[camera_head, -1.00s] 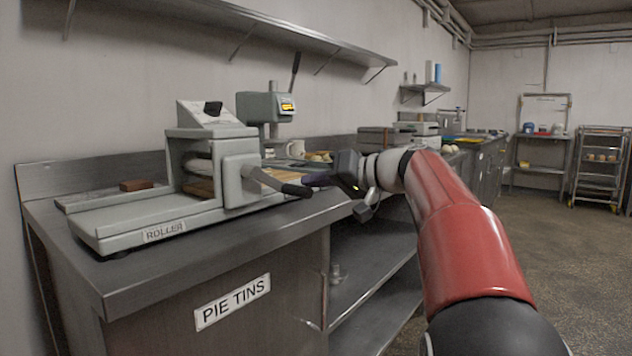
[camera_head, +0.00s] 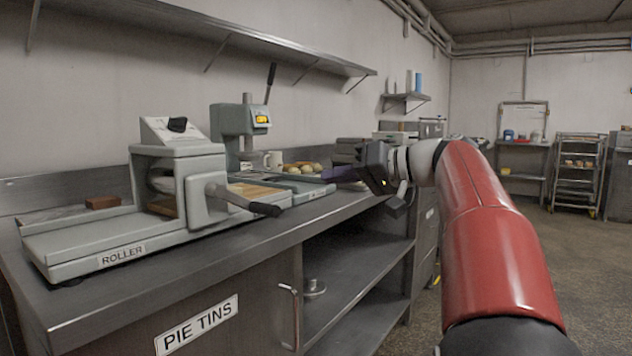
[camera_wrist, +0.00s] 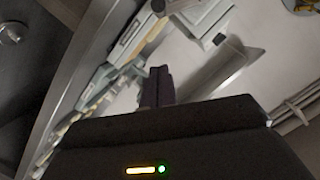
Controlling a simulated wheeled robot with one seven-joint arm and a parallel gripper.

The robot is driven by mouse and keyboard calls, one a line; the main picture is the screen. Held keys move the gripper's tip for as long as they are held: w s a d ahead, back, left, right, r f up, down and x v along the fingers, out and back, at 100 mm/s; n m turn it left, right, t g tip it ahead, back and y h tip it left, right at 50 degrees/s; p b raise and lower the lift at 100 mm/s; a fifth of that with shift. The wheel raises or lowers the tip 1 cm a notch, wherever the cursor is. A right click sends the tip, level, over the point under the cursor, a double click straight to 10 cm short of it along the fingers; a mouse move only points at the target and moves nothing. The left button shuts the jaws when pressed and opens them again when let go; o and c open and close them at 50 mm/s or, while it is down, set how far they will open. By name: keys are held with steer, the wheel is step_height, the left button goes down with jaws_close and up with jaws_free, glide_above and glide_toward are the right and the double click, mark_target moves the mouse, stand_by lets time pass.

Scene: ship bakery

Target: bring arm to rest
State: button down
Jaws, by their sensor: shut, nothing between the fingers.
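My gripper (camera_head: 340,175) is at the end of my red arm, over the front part of the steel counter (camera_head: 150,276) in the head view. Its fingers point left, towards the machines. In the wrist view the dark fingers (camera_wrist: 158,86) are together, with nothing between them. The gripper appears apart from the machines and the counter.
The roller (camera_head: 180,190), with a crank handle (camera_head: 245,203), stands on the counter at left. A grey press (camera_head: 240,122) stands behind it. Open shelves (camera_head: 350,270) lie below the counter. A wall shelf (camera_head: 200,28) runs above. Floor (camera_head: 588,262) at right is clear.

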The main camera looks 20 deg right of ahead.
steer(key=shift+s+d, duration=0.1)
steer(key=shift+s, duration=0.1)
steer(key=s+a+f+m+g+h, duration=0.1)
steer(key=s+a+f+g+h, duration=0.1)
steer(key=s+a+f, duration=0.4)
steer(key=s+a+f+m+g+h, duration=0.2)
steer(key=s+a+f+h, duration=0.15)
steer(key=f, duration=0.45)
steer(key=s+f+n+g+h+p, duration=0.1)
steer(key=s+f+h, duration=0.4)
steer(key=s+f, duration=1.2)
step_height(320, 180, down, 2)
steer(key=shift+a+f+g, duration=0.2)
steer(key=shift+a+g, duration=0.1)
steer(key=shift+g, duration=0.1)
